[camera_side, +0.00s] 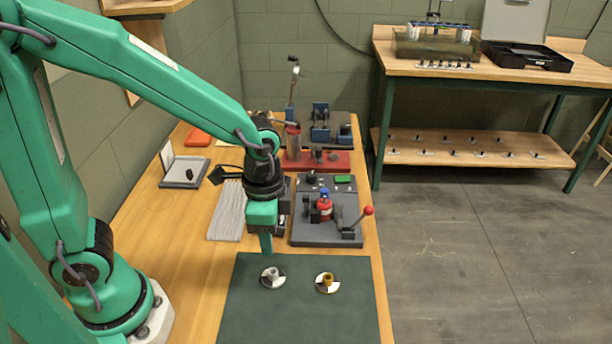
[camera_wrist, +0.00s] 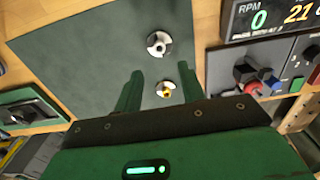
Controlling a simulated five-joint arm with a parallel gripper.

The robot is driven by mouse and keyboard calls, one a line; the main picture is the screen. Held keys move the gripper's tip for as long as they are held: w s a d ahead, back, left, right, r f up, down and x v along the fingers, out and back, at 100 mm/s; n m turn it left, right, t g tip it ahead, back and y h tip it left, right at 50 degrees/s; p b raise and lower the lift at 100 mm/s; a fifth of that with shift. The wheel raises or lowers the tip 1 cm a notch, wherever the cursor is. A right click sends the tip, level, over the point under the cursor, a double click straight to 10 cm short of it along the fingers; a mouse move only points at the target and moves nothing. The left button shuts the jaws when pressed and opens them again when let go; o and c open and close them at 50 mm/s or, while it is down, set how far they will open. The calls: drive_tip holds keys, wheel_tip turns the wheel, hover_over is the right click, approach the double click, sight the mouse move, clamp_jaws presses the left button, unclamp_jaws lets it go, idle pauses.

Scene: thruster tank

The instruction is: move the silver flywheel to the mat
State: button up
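The silver flywheel (camera_side: 272,276), a black-and-white disc with a silver hub, lies flat on the dark green mat (camera_side: 300,318). It also shows in the wrist view (camera_wrist: 158,43), beyond my fingertips. A similar flywheel with a gold hub (camera_side: 327,283) lies to its right on the mat. It shows in the wrist view (camera_wrist: 165,90) between my fingers. My gripper (camera_side: 266,248) points down above the mat's far edge, behind and above the silver flywheel. In the wrist view its two green fingers (camera_wrist: 160,74) stand apart with nothing gripped.
A grey rig (camera_side: 330,232) with a red-knobbed lever stands right behind the mat. A grey ridged slab (camera_side: 228,212) lies left of it. A red-based fixture (camera_side: 318,163) is farther back. An RPM display (camera_wrist: 270,15) shows in the wrist view. The mat's front is clear.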

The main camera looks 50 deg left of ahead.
drive_tip(key=shift+r, duration=1.2)
drive_tip(key=s+a+r+n+t, duration=0.5)
drive_tip(key=a+r+n, duration=0.4)
drive_tip(key=r, duration=0.2)
drive_tip(key=shift+s+a+t, duration=0.2)
drive_tip(key=shift+s+t, duration=0.05)
drive_tip(key=shift+t, duration=0.05)
